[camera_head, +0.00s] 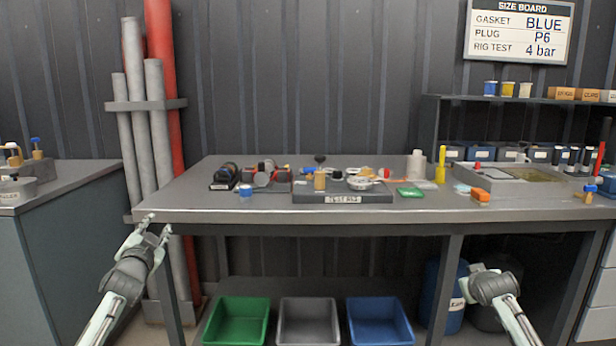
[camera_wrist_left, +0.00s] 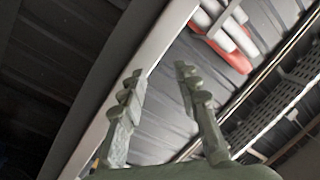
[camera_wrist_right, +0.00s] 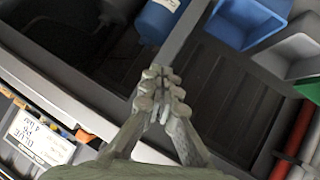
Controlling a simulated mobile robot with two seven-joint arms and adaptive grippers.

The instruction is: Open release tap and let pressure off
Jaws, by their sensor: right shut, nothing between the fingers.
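The grey test rig (camera_head: 342,197), with a label on its front, sits on the middle of the workbench. It carries a brass-coloured part (camera_head: 320,180), a dark round knob (camera_head: 320,158) on a stem and a pale round part (camera_head: 360,183). Which of its small parts is the release tap I cannot tell. My left gripper (camera_head: 157,224) is open and empty by the bench's front left corner, well left of the rig; its spread fingers show in the left wrist view (camera_wrist_left: 160,72). My right gripper (camera_head: 476,268) is low in front of the bench; its fingers are together and empty in the right wrist view (camera_wrist_right: 164,80).
The workbench (camera_head: 280,216) has a clear front strip. Black and red parts (camera_head: 262,178), a green item (camera_head: 410,192), an orange block (camera_head: 480,195) and a shallow tank (camera_head: 520,178) stand on it. Green (camera_head: 237,320), grey (camera_head: 309,322) and blue (camera_head: 380,322) bins are below.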

